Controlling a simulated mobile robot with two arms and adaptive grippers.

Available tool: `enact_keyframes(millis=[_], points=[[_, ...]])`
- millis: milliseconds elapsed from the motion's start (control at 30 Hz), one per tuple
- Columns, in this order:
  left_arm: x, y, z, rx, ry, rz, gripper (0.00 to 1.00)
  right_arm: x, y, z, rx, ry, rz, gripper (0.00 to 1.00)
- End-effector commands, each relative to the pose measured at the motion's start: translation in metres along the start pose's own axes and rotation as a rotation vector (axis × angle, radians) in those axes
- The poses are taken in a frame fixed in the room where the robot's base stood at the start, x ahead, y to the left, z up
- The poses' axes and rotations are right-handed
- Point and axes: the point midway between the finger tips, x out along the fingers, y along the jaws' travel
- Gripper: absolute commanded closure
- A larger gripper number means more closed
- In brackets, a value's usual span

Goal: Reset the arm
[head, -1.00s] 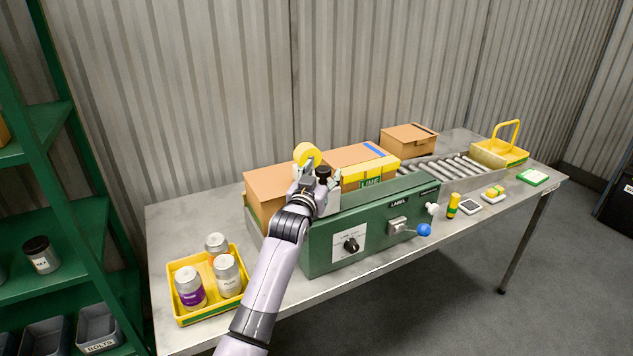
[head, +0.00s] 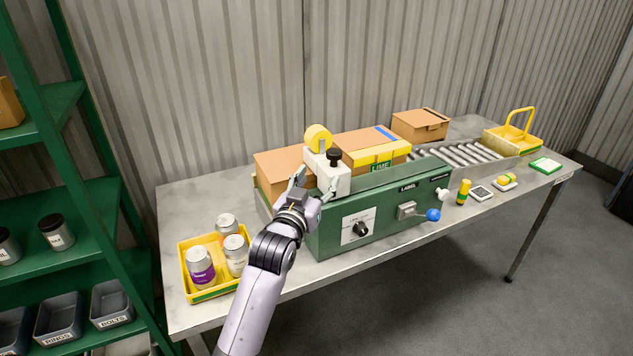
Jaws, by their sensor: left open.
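My left arm comes in from the bottom of the head view. Its gripper (head: 311,190) is open, at the near left end of the green can seamer machine (head: 380,214), just in front of a white block-shaped unit (head: 328,172) with a black knob and a yellow roll (head: 318,138). The fingers look empty; whether they touch the white unit cannot be told. The machine has a black dial (head: 361,229) on its front and a lever with a blue ball (head: 433,215). My right gripper is not in view.
A yellow tray (head: 212,294) with three cans stands at the table's left end. Cardboard boxes (head: 421,125) and a roller conveyor (head: 465,154) lie behind and right of the machine. A yellow-handled basket (head: 515,137) is at the far right. A green shelf (head: 75,215) stands left.

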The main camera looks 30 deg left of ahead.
Motion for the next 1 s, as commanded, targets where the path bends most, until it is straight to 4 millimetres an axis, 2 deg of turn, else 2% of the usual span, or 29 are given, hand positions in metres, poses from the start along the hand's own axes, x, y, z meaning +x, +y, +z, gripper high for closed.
enact_keyframes(millis=[333, 367, 467, 567, 600, 733, 833, 1000], points=[[-0.001, 0.001, 0.004, 0.002, -0.010, 0.002, 0.46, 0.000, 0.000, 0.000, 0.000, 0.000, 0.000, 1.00], [-0.003, 0.001, 0.008, 0.004, -0.022, 0.003, 0.46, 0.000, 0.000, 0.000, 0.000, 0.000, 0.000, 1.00], [-0.020, 0.007, 0.036, 0.021, -0.109, 0.017, 0.46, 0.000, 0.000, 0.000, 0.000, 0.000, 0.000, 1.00], [-0.056, 0.015, 0.085, 0.050, -0.271, 0.041, 0.46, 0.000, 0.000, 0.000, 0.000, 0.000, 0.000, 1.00], [-0.075, 0.019, 0.107, 0.064, -0.351, 0.054, 0.46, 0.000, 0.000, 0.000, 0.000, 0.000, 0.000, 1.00], [-0.150, 0.030, 0.171, 0.108, -0.611, 0.099, 0.46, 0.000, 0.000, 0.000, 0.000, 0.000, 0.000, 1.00], [-0.201, 0.035, 0.202, 0.136, -0.771, 0.129, 0.46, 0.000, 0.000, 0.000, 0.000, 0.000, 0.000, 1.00], [-0.270, 0.039, 0.231, 0.167, -0.968, 0.168, 0.46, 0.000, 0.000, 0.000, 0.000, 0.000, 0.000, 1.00]])
